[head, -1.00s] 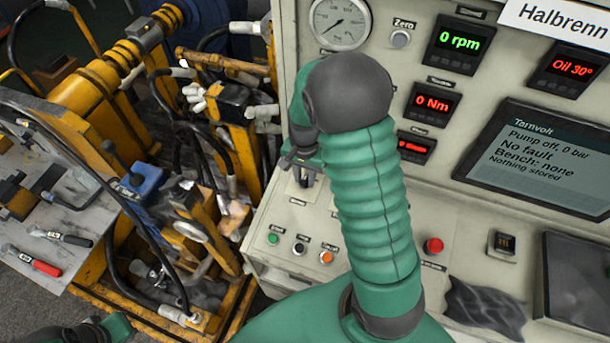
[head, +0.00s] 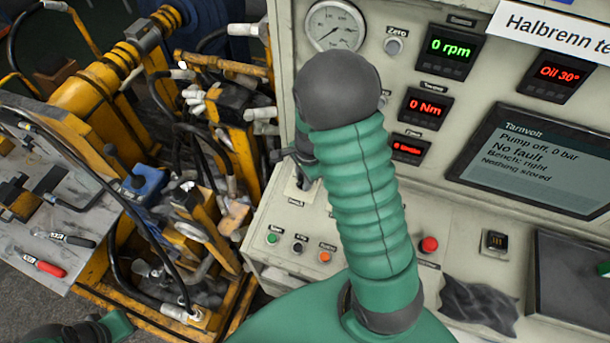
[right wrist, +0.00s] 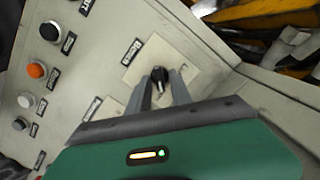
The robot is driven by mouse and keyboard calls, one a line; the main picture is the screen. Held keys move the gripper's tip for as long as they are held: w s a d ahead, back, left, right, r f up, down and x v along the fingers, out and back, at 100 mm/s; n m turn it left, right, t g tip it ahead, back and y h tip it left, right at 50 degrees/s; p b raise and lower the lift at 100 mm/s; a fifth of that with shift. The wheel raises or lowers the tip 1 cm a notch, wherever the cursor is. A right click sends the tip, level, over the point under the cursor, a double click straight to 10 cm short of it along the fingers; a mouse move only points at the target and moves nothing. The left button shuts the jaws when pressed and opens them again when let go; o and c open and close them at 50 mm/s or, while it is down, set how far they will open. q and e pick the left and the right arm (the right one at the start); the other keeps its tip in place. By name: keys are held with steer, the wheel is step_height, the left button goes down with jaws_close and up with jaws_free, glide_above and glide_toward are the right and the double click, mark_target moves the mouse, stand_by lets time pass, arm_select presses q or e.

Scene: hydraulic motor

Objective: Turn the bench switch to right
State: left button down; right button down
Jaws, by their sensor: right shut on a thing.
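The bench switch is a small black knob (right wrist: 160,74) on a pale square plate on the sloped console. In the right wrist view my right gripper (right wrist: 163,86) has its two grey fingers on either side of the knob, shut on it. In the head view the gripper is mostly hidden behind my own green arm, over the switch plate (head: 296,192). The screen (head: 540,160) reads "Pump off, 0 bar", "No fault", "Bench: right", "Nothing stored". Only a bit of my left arm shows at the bottom left; its gripper is out of view.
Green, dark and orange buttons (head: 324,256) sit below the switch. A red button (head: 429,244) and a dark cloth (head: 480,303) are to the right on the console. Left of the console stand a yellow rig (head: 85,90) with hoses and a tool table (head: 60,250).

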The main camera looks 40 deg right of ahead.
arm_select(q)
steer(key=shift+r, duration=0.2)
arm_select(e)
steer(key=shift+a+m, duration=0.2)
steer(key=shift+m, duration=0.3)
steer(key=shift+w, duration=0.1)
steer(key=c, duration=1.5)
jaws_free()
steer(key=shift+o, duration=0.2)
steer(key=shift+a+r, duration=0.1)
steer(key=shift+a, duration=0.15)
steer(key=shift+r, duration=0.25)
arm_select(q)
steer(key=shift+a+r+p, duration=0.35)
steer(key=shift+a+p, duration=0.05)
steer(key=shift+p, duration=0.15)
arm_select(e)
step_height(320, 180, up, 16)
steer(key=s, duration=0.1)
steer(key=shift+s, duration=0.35)
